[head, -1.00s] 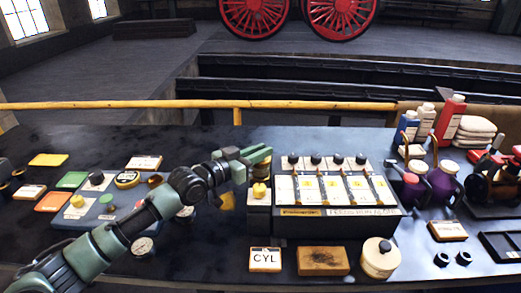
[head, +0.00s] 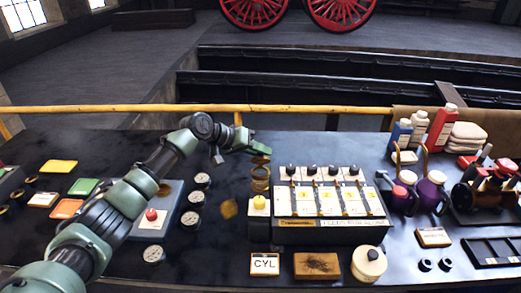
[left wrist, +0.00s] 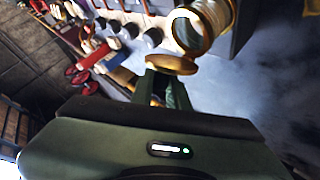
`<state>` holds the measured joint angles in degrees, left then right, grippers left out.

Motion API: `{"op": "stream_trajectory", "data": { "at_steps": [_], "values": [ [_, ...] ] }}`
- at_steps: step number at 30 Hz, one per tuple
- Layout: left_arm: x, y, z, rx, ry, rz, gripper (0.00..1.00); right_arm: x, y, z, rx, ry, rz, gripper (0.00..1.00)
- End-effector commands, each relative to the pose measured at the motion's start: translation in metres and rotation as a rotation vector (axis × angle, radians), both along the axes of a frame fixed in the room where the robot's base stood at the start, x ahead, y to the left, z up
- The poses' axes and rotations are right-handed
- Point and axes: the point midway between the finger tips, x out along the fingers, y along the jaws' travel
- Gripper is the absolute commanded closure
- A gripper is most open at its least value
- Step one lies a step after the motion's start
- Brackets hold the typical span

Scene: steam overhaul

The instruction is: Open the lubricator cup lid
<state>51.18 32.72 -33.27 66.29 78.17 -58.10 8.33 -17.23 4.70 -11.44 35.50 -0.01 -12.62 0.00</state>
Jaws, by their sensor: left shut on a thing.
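The lubricator cup (head: 260,180) is a small glass cylinder with brass bands, standing at the left end of the lubricator box (head: 325,235). In the left wrist view its round brass rim (left wrist: 178,42) and bright inside show. The brass lid (left wrist: 172,65) is a disc beside the rim, tilted away from the cup mouth. It also shows in the head view (head: 260,159) above the cup. My left gripper (head: 262,151) is shut on the lid at the cup's top. Its green fingers (left wrist: 166,84) meet the lid's edge in the wrist view. My right gripper is not in view.
A white block with a yellow knob (head: 259,203) stands just in front of the cup. A CYL card (head: 265,264), a brown block (head: 317,266) and a cream round pot (head: 369,264) lie in front. Gauges (head: 193,221) stand left. Bottles and oil cans stand right.

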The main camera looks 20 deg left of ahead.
Motion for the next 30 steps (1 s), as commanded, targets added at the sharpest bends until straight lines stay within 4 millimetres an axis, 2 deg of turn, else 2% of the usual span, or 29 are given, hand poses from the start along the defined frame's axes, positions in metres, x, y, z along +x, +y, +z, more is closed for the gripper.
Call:
{"op": "stream_trajectory", "data": {
  "at_steps": [9, 30],
  "values": [
    [0.014, 0.002, -0.003, -0.069, 0.223, -0.002, 1.00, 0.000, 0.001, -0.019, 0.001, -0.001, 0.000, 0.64],
    [0.022, 0.006, -0.006, -0.116, 0.401, 0.001, 1.00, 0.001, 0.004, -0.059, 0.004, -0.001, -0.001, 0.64]
  ]
}}
